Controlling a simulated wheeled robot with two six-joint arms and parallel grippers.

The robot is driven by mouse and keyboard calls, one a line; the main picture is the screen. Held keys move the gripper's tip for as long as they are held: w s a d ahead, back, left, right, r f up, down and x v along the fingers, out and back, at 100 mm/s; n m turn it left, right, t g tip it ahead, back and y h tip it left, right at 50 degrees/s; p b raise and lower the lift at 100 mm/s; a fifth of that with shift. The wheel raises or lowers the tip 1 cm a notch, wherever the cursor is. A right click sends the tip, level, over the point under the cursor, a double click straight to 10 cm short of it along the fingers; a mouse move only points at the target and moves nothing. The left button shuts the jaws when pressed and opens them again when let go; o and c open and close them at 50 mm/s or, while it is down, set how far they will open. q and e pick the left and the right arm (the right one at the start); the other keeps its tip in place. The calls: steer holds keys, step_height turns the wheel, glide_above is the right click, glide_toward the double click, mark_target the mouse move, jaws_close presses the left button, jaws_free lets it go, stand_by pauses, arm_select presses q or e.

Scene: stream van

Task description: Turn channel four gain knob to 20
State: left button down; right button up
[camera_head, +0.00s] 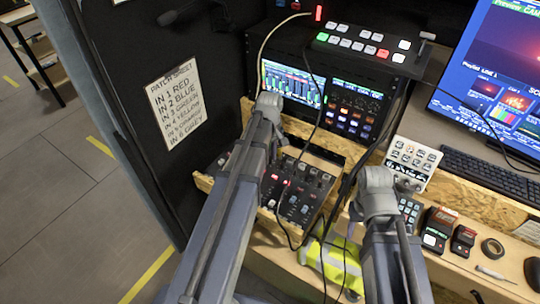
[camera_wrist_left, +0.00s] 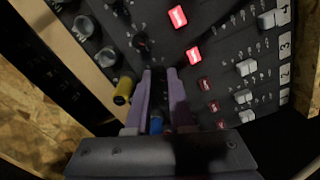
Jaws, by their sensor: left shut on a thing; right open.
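The audio mixer (camera_head: 300,190) lies below the rack in the head view. A yellow cylinder (camera_wrist_left: 123,90) stands just left of the fingers. Knob scales are unreadable. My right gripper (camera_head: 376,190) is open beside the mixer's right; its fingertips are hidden.
A rack device with screens (camera_head: 290,85) and a button switcher (camera_head: 365,45) stand behind the mixer. Loose black cables hang in front. A keyboard (camera_head: 490,175), a monitor (camera_head: 490,80) and a tape roll (camera_head: 492,248) are at the right. A patch sheet (camera_head: 175,105) hangs at left.

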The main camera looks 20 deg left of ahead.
arm_select(q)
steer(key=m, duration=0.6)
steer(key=shift+m, duration=0.3)
steer(key=m, duration=0.6)
steer(key=shift+m, duration=0.4)
steer(key=c, duration=0.8)
jaws_free()
steer(key=shift+r, duration=0.1)
step_height(320, 180, up, 8)
steer(key=p, duration=0.8)
steer(key=shift+f, duration=0.2)
